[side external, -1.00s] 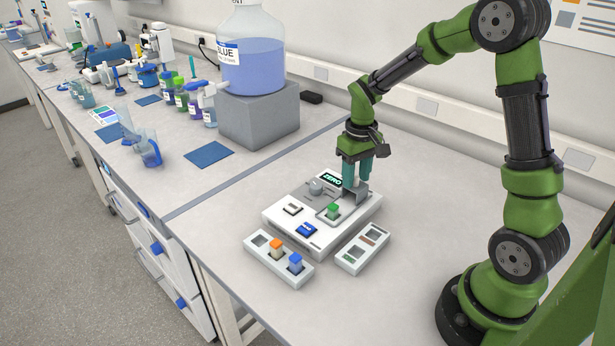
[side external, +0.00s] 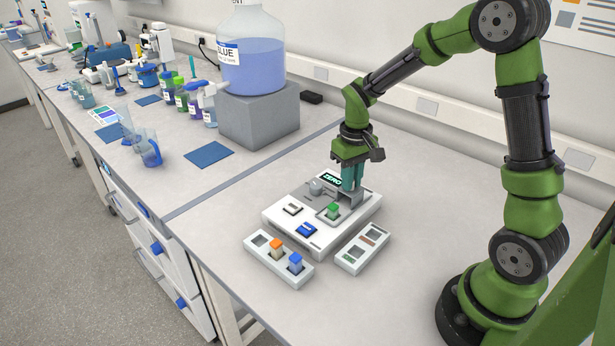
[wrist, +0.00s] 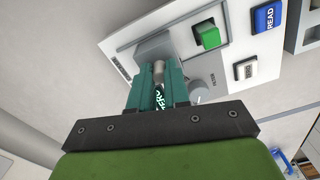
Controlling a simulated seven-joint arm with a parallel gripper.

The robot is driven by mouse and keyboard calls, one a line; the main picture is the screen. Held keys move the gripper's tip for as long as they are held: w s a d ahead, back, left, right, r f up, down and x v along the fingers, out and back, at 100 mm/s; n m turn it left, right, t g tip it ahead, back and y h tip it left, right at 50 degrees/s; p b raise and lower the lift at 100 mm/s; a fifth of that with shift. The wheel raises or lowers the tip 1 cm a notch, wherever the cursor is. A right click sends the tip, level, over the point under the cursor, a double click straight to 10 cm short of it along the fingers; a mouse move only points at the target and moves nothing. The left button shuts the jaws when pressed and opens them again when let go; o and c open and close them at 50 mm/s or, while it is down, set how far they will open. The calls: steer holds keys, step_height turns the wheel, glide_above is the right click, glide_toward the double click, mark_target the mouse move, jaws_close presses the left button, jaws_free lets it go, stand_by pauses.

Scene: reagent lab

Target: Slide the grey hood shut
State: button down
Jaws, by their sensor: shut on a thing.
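The grey hood (side external: 358,196) sits at the back right of the white instrument (side external: 285,232). It also shows in the wrist view (wrist: 153,48). The hood is open: a green-capped cuvette (side external: 333,210) stands uncovered in the well in front of it, and it shows in the wrist view too (wrist: 208,37). My gripper (side external: 351,186) is down at the hood. In the wrist view its teal fingers (wrist: 158,78) are shut on the small grey knob (wrist: 158,69) of the hood. The fingers partly hide the knob and the dark display (side external: 331,178).
A grey dial (side external: 316,187), a white button (side external: 292,209) and a blue READ button (side external: 306,230) are on the instrument. A rack with orange and blue cuvettes (side external: 262,241) and another rack (side external: 348,257) lie in front. The bench to the right is clear.

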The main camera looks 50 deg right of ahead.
steer(key=a, duration=0.7)
steer(key=shift+a, duration=0.15)
steer(key=c, duration=1.1)
jaws_free()
steer(key=shift+r, duration=0.15)
steer(key=shift+r, duration=0.35)
step_height(320, 180, up, 16)
